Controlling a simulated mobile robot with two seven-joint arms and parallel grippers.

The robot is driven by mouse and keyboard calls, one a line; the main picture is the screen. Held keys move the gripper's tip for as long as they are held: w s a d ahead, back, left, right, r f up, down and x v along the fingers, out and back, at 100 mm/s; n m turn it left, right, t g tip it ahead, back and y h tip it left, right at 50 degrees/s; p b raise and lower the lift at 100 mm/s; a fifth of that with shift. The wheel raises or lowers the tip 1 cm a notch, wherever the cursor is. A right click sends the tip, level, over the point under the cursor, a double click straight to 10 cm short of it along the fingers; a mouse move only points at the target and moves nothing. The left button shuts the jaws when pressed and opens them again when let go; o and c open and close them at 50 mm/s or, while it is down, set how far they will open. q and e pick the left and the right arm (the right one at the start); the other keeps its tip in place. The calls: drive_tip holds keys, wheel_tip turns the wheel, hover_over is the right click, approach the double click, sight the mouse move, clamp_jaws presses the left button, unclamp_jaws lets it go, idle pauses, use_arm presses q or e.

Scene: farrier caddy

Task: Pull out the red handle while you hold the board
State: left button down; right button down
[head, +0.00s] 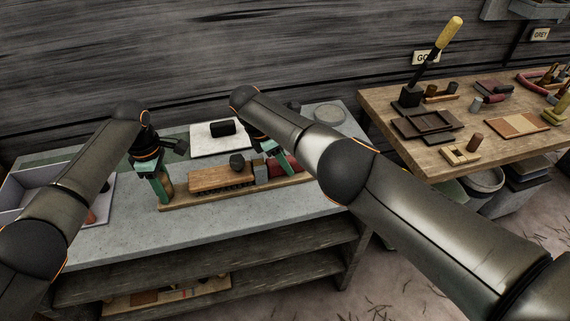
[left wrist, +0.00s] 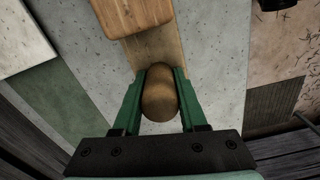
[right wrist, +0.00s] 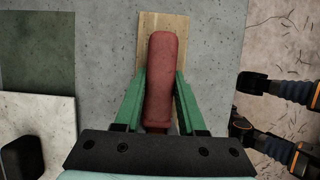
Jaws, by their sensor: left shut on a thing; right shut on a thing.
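A long pale wooden board (head: 181,205) lies on the grey bench top. It carries a brown wooden block (head: 215,179), a grey block (head: 261,172) and the red handle (head: 291,166) at its right end. My left gripper (head: 165,197) is shut on a rounded wooden knob at the board's left end; the knob (left wrist: 159,92) sits between the fingers in the left wrist view. My right gripper (head: 277,160) is shut around the red handle, which shows lengthwise between the fingers in the right wrist view (right wrist: 162,75).
A white plate (head: 205,146) with a black block (head: 222,128) lies behind the board. A pale tray (head: 100,205) stands at the bench's left. A round grey disc (head: 329,114) lies at the back right. A wooden table (head: 395,150) with several tools stands further right.

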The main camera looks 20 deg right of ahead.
use_arm(q)
drive_tip(key=shift+f, duration=0.1)
use_arm(e)
drive_tip(key=shift+d, duration=1.1)
idle(0.8)
drive_tip(key=shift+d, duration=1.55)
drive_tip(key=shift+r, duration=4.25)
use_arm(q)
drive_tip(key=shift+c, duration=1.8)
unclamp_jaws()
use_arm(e)
drive_tip(key=shift+a, duration=0.1)
